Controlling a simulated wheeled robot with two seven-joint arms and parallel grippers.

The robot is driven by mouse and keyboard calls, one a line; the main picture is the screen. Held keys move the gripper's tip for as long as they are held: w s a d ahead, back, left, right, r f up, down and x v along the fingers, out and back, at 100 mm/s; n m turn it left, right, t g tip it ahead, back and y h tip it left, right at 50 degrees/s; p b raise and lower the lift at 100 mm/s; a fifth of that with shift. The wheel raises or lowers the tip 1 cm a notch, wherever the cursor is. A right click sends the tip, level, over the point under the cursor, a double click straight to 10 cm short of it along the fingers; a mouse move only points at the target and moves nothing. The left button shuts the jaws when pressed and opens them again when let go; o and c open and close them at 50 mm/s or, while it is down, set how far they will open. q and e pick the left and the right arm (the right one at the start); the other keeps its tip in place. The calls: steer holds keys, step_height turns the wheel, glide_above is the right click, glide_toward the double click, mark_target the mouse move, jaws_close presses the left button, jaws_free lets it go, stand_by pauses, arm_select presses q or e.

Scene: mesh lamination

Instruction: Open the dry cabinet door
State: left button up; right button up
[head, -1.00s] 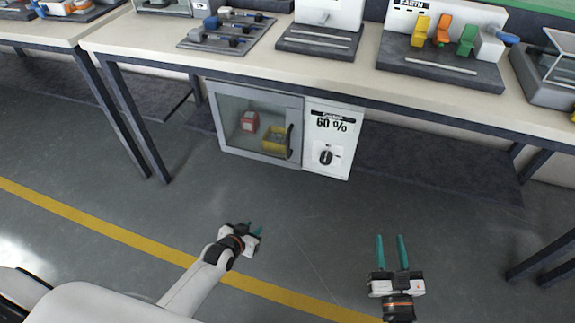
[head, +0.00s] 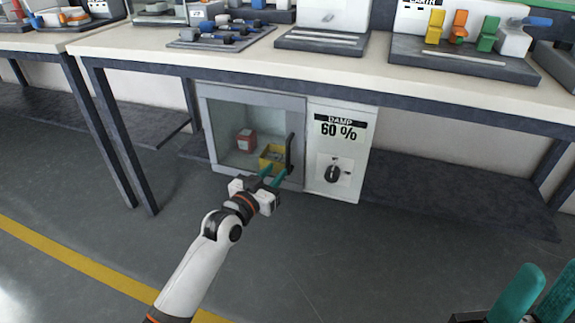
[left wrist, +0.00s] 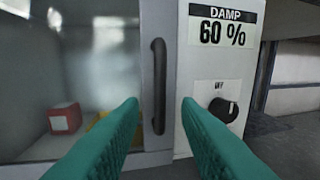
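The dry cabinet (head: 335,185) stands under the workbench, with a glass door (head: 225,115) in a grey frame that looks closed. A black vertical handle (head: 289,153) is on the door's right side; it also shows in the left wrist view (left wrist: 159,85). My left gripper (head: 275,176) is open in front of the door's lower right, its teal fingers pointing at the handle. In the left wrist view the handle appears between the two fingertips, beyond them and not held. My right gripper (head: 532,292) is at the lower right, fingers apart and empty, partly cut off by the frame.
Inside the cabinet are a red box (head: 246,140) and a yellow bin (head: 272,155). The panel on its right has a display reading "DAMP 60 %" (head: 338,128) and a black knob (head: 332,173). The bench top (head: 300,68) overhangs the cabinet. The floor in front is clear.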

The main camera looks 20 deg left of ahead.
mark_target(287, 160)
arm_select(q)
steer(key=b+x, duration=0.2)
steer(key=x, duration=0.5)
steer(key=shift+w, duration=0.1)
jaws_close()
